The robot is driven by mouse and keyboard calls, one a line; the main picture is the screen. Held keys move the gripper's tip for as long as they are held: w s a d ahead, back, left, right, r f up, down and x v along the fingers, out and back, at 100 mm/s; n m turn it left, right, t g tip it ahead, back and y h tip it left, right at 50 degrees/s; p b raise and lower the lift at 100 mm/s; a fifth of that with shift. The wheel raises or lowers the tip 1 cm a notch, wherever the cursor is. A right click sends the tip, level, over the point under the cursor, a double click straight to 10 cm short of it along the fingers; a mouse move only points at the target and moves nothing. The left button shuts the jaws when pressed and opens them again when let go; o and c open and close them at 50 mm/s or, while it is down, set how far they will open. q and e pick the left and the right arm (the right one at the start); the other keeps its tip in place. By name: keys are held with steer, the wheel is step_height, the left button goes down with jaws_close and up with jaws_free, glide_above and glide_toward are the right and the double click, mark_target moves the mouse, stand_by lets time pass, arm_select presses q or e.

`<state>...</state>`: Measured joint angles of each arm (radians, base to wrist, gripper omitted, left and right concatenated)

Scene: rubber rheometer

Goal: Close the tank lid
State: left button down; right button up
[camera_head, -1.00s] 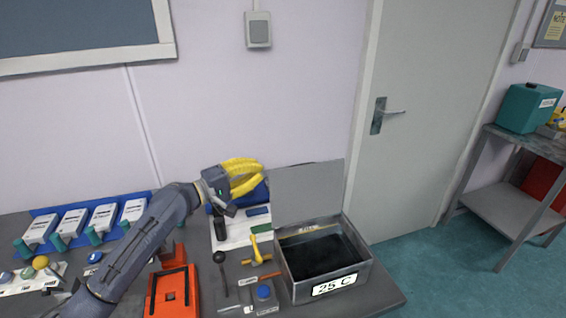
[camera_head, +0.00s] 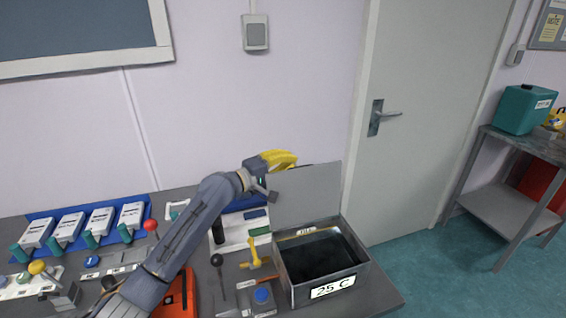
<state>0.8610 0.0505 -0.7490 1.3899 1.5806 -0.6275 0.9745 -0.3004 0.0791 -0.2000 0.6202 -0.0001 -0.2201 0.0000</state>
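The tank (camera_head: 290,272) is a grey metal box with a dark inside and a "25 C" label, at the right end of the bench. Its lid (camera_head: 308,197) is a flat grey panel that stands upright at the tank's back edge, open. My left gripper (camera_head: 284,160), with yellow fingers, is at the lid's upper left corner. Its fingers look close together from this angle, and part of the gripper overlaps the lid's edge; I cannot tell whether it touches. My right gripper is not in view.
A yellow-handled tool (camera_head: 254,252), a blue-capped container (camera_head: 262,295) and a dark rod-like tool (camera_head: 217,262) lie left of the tank. An orange device (camera_head: 183,296) is partly behind my arm. A door and wall stand behind the bench.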

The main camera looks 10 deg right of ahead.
arm_select(q)
steer(key=shift+s, duration=0.55)
steer(key=shift+s, duration=0.1)
